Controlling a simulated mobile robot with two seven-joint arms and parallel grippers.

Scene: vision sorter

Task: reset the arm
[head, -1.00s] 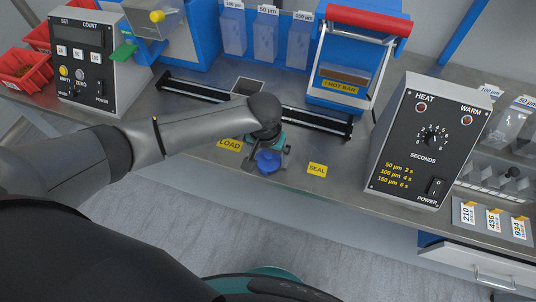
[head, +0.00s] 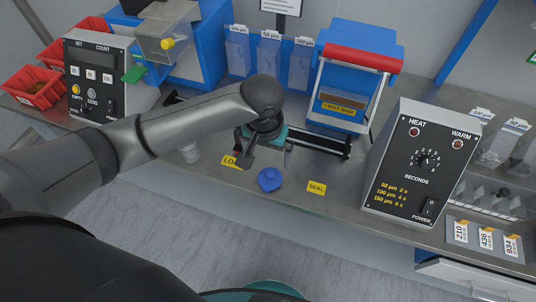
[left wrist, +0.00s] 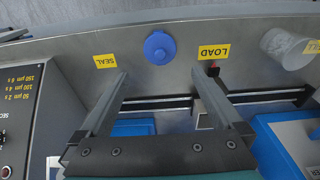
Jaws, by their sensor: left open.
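My left arm comes in from the left in the head view. Its gripper (head: 252,154) is over the bench by the yellow LOAD label (head: 231,161), partly hidden by my wrist. In the left wrist view the two fingers (left wrist: 161,76) are spread wide with nothing between them. A blue round piece with a small knob (head: 270,179) lies on the bench between the LOAD and SEAL (head: 317,187) labels. It also shows in the left wrist view (left wrist: 160,48), beyond the fingertips and apart from them. My right gripper is in neither view.
A dark rail (head: 330,143) runs behind the labels. A clear cup (left wrist: 284,46) stands left of LOAD. The hot bar sealer (head: 350,85) and heat control box (head: 422,165) stand right. The counter box (head: 98,80) and red bins (head: 38,88) are left.

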